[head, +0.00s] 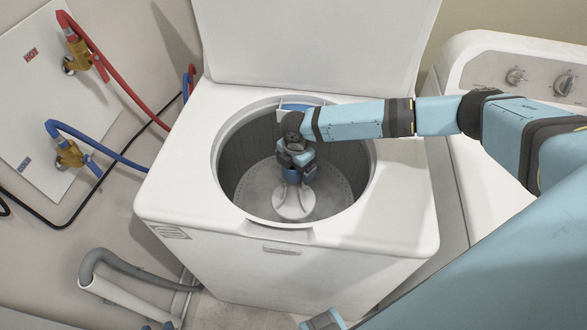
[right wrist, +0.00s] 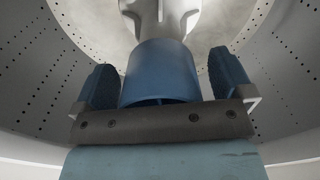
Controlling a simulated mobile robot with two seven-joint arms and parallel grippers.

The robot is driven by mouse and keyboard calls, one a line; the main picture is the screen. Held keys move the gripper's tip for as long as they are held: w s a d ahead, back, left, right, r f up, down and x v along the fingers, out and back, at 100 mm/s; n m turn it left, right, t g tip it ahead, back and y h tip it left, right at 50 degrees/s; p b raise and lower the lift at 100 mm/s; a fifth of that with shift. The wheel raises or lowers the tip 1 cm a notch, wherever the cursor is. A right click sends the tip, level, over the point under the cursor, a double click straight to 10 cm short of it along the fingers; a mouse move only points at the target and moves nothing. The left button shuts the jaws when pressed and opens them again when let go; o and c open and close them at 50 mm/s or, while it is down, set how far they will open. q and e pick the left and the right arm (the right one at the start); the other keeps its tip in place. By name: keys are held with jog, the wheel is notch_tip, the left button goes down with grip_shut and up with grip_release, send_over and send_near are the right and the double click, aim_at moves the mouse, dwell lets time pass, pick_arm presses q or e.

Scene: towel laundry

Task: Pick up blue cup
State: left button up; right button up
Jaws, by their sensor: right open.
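The blue cup (right wrist: 158,72) sits at the top end of the pale agitator (head: 293,204) inside the washer drum. In the right wrist view its open rim faces the gripper, and its far end meets the agitator (right wrist: 160,18). My right gripper (head: 299,172) reaches down into the drum over the agitator. In the right wrist view its two blue-padded fingers (right wrist: 165,72) are open, one on each side of the cup, with a visible gap on both sides. In the head view the gripper hides most of the cup.
The top-loading washer (head: 180,150) has its lid (head: 315,40) raised behind the opening. The drum wall (head: 240,165) surrounds my gripper. A blue part (head: 300,106) shows at the back rim. A second white machine (head: 500,62) stands at right; hoses and valves (head: 75,50) are at left.

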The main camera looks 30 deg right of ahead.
jog(key=c, duration=1)
jog(key=shift+o, duration=0.2)
jog(key=shift+r, duration=0.15)
